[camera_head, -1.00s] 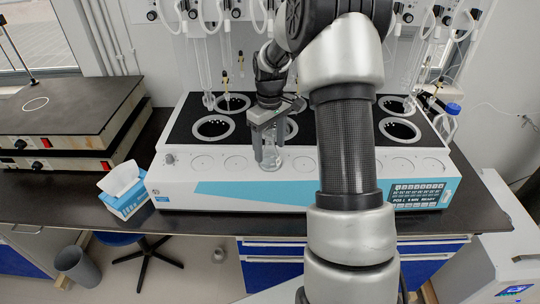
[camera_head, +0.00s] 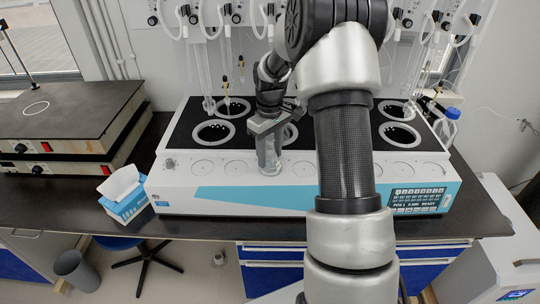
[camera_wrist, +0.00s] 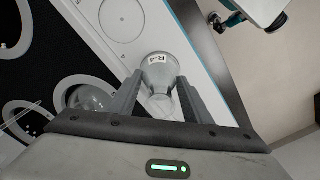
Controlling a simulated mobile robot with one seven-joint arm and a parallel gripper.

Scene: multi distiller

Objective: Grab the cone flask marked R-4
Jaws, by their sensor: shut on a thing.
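The cone flask marked R-4 (camera_wrist: 158,72) is clear glass with a white label, seen between my fingers in the wrist view. My gripper (camera_wrist: 157,90) is shut on it, one finger on each side. In the head view my gripper (camera_head: 268,150) points down at the front of the distiller, with the flask (camera_head: 270,168) between its fingers. The flask's base is at the white front ledge of the distiller (camera_head: 215,200); I cannot tell whether it touches the ledge. My gripper hides part of the flask in the head view.
The distiller's black top has several ringed wells (camera_head: 213,132), with glass tubes hanging above. Another round glass vessel (camera_wrist: 90,98) is close to my left finger in the wrist view. A tissue box (camera_head: 124,196) and stacked hot plates (camera_head: 62,122) stand left.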

